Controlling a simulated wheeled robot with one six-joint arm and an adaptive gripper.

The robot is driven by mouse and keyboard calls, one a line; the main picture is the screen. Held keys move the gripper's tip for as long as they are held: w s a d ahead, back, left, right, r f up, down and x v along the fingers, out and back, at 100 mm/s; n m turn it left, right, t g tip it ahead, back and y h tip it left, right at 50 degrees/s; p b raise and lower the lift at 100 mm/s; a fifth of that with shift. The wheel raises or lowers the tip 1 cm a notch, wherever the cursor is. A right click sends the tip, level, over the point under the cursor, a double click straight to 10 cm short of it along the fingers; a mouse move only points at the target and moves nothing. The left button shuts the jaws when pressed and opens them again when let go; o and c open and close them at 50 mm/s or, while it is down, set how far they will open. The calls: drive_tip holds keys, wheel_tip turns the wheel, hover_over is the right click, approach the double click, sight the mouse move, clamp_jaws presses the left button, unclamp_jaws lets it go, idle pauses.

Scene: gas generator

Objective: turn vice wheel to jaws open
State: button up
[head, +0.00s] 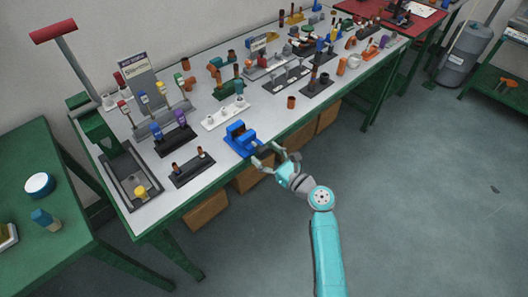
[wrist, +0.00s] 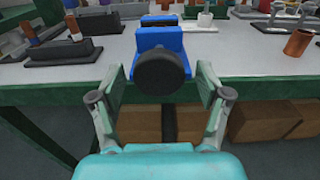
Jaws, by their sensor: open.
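A blue vice (head: 241,139) stands at the front edge of the workbench. It also shows in the wrist view (wrist: 159,39), seen from its front. Its round black wheel (wrist: 160,75) faces my gripper. The jaws of the vice are mostly hidden behind its front block in the wrist view. My gripper (head: 268,155) is in front of the vice, past the bench edge. In the wrist view my gripper (wrist: 160,88) is open, with one finger on each side of the wheel. I see a gap between each finger and the wheel, so they look apart.
The workbench (head: 135,205) holds several fixtures. A black base with two pegs (head: 191,168) stands left of the vice, and a copper cup (head: 291,102) to the right. Cardboard boxes (head: 206,211) sit under the bench. The grey floor (head: 420,200) is clear to the right.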

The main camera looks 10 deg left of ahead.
drive_tip(key=shift+w+a, duration=0.35)
drive_tip(key=shift+a, duration=0.15)
drive_tip(key=c, duration=1.2)
